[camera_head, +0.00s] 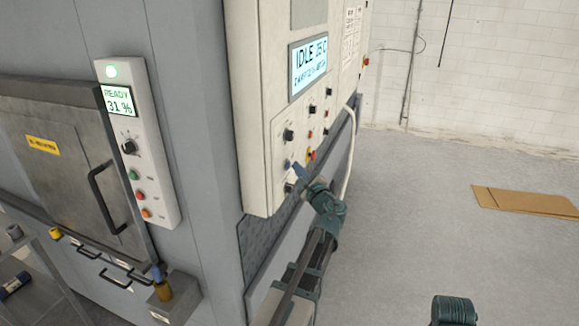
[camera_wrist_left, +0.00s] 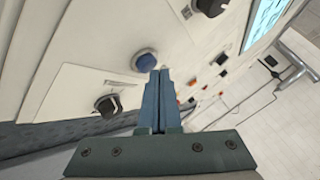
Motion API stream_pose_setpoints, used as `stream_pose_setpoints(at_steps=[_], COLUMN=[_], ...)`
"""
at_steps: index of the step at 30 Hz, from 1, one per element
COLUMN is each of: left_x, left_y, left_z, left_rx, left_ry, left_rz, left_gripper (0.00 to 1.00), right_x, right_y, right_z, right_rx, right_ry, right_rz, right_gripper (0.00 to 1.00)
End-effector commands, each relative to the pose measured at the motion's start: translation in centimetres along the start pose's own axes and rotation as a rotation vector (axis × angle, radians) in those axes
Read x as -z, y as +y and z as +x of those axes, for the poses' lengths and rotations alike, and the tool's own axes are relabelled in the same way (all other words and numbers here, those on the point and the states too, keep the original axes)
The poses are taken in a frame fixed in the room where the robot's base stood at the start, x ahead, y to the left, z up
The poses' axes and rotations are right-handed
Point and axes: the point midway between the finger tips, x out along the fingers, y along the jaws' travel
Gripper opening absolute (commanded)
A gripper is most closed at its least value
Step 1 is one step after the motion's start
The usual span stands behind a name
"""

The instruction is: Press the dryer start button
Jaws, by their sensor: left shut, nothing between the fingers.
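A light control panel (camera_head: 265,110) on the grey machine carries a screen reading IDLE (camera_head: 308,67). A round blue button (camera_head: 287,164) sits low on the panel; it shows large in the left wrist view (camera_wrist_left: 145,61). My left gripper (camera_head: 297,168) is shut and empty, its fingertips at the lower right of the blue button. In the left wrist view the blue fingers (camera_wrist_left: 158,75) slightly overlap the button's edge; I cannot tell whether they touch it. The button labels are too small to read. My right gripper is not in view.
Black knobs (camera_head: 289,135) (camera_wrist_left: 107,105) flank the blue button above and below. A second panel (camera_head: 138,140) reading READY 31 % stands beside a metal door (camera_head: 60,150). Flat cardboard (camera_head: 525,201) lies on open floor.

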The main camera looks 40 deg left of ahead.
Motion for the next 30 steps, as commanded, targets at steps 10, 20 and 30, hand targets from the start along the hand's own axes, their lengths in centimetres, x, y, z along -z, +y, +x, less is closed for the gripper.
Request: stream_pose_setpoints(at_steps=[10,20,30], left_x=[-0.07,-0.27,-0.5], left_y=[0.07,0.27,0.49], left_z=[0.08,0.36,0.64], left_rx=[0.0,-0.001,-0.001], left_ry=[-0.001,-0.001,-0.002], left_rz=[0.0,0.0,0.0], left_gripper=[0.0,0.0,0.0], right_x=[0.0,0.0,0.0], right_y=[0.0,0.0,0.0], right_z=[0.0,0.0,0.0], right_rx=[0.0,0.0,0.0], right_ry=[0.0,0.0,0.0], right_rz=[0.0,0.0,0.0], right_gripper=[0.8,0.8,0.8])
